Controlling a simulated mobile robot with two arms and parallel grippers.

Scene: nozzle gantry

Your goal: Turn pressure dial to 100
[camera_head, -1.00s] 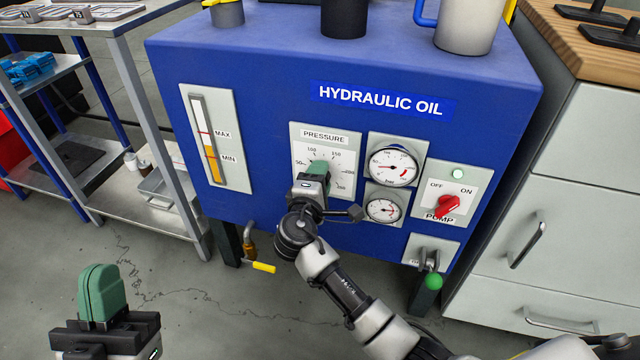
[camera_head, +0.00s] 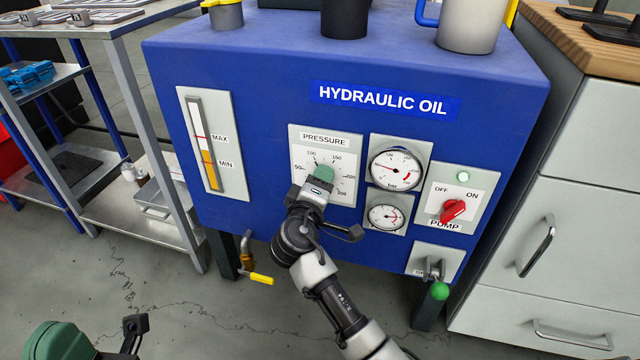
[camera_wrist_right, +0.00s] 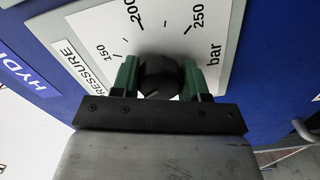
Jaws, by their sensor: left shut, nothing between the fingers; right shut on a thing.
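The pressure dial plate (camera_head: 335,152) is on the front of the blue hydraulic oil cabinet, with a scale marked 50 to 250. Its black knob (camera_wrist_right: 160,78) shows in the right wrist view between the green fingers. My right gripper (camera_head: 322,175) is at the dial, shut on the knob; it also shows in the right wrist view (camera_wrist_right: 162,82). The knob's pointer is not clear, so I cannot tell its setting. The upper gauge (camera_head: 396,170) has its needle toward the left side. My left gripper (camera_head: 60,340) is at the bottom left, partly cut off, away from the cabinet.
The red pump switch (camera_head: 453,211) and a lit green lamp (camera_head: 463,177) are right of the gauges. A lever with a green ball (camera_head: 439,290) and a yellow-handled valve (camera_head: 261,279) stick out below. A metal shelf (camera_head: 140,212) stands at the left, drawers (camera_head: 560,190) at the right.

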